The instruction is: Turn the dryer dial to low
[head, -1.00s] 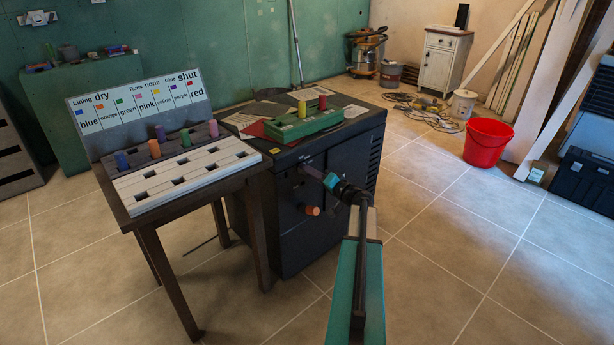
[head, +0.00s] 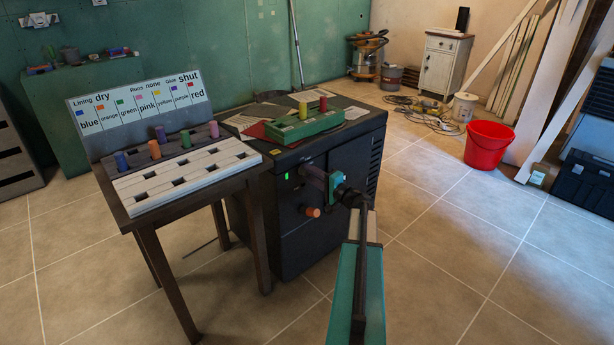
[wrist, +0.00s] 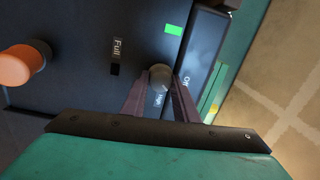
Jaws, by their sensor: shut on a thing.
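The dryer (head: 338,190) is the dark cabinet in the middle of the head view. Its dial (wrist: 160,72) is a small grey knob in the wrist view. My gripper (wrist: 161,78) is shut on the dial, with a finger on each side. Labels on the panel around it read Full (wrist: 116,48), High (wrist: 158,99) and Off (wrist: 186,78). I see no low label. In the head view my gripper (head: 305,171) reaches the dryer's front from the right and covers the dial.
A green light (wrist: 173,29) glows on the panel. An orange knob (wrist: 25,65) sticks out beside the dial, lower in the head view (head: 312,212). A table (head: 150,232) with a peg board stands left. A red bucket (head: 487,143) stands on open floor at right.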

